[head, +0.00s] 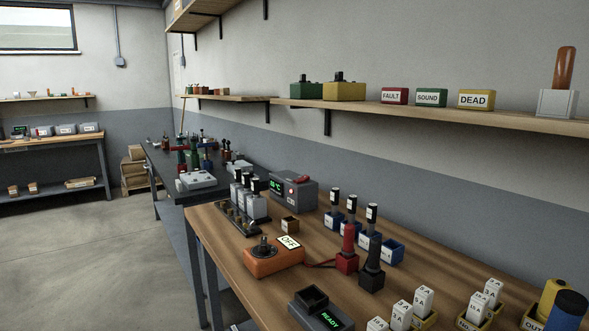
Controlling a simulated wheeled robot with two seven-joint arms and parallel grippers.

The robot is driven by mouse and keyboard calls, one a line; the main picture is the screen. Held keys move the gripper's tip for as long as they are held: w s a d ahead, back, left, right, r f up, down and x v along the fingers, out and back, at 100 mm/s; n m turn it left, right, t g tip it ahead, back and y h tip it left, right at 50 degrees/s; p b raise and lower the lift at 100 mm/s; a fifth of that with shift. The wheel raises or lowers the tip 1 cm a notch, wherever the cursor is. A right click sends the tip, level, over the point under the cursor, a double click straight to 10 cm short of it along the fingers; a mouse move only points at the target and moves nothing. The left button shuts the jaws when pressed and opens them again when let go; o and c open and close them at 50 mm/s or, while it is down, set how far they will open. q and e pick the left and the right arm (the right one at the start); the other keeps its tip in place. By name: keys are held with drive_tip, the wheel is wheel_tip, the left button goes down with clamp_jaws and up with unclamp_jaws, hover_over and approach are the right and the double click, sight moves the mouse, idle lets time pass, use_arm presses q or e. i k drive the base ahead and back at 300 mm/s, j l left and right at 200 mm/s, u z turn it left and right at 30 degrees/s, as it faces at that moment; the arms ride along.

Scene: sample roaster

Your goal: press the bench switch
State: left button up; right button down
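An orange box (272,262) with a black knob on top sits on the near wooden bench (240,240). A tilted sign reading OFF (290,242) stands at its back right. A dark red lead runs from it towards a red holder (347,262). Behind it, a grey instrument (296,192) has a lit green display and a red part on its front. I cannot tell for certain which of these is the bench switch. Neither of my grippers shows in the head view.
A black holder (371,277) stands beside the red one. Blue bins (390,250) with black-capped cylinders are behind. A device reading READY (322,312) and white labelled blocks (424,300) are in front. A wall shelf (430,113) hangs above. Bare bench lies right of the bins.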

sight(304, 178)
drive_tip(key=i+j, duration=0.3)
drive_tip(key=i+j+z, duration=0.15)
drive_tip(key=i+j, duration=0.15)
drive_tip(key=j, duration=0.15)
drive_tip(key=i+j, duration=0.25)
drive_tip(key=j, duration=0.15)
drive_tip(key=i+j+z, duration=0.1)
drive_tip(key=i+j, duration=0.2)
drive_tip(key=i+j+z, duration=0.1)
drive_tip(key=i+j, duration=0.15)
drive_tip(key=j, duration=0.25)
drive_tip(key=i+j, duration=0.25)
drive_tip(key=j, duration=0.2)
drive_tip(key=z, duration=0.05)
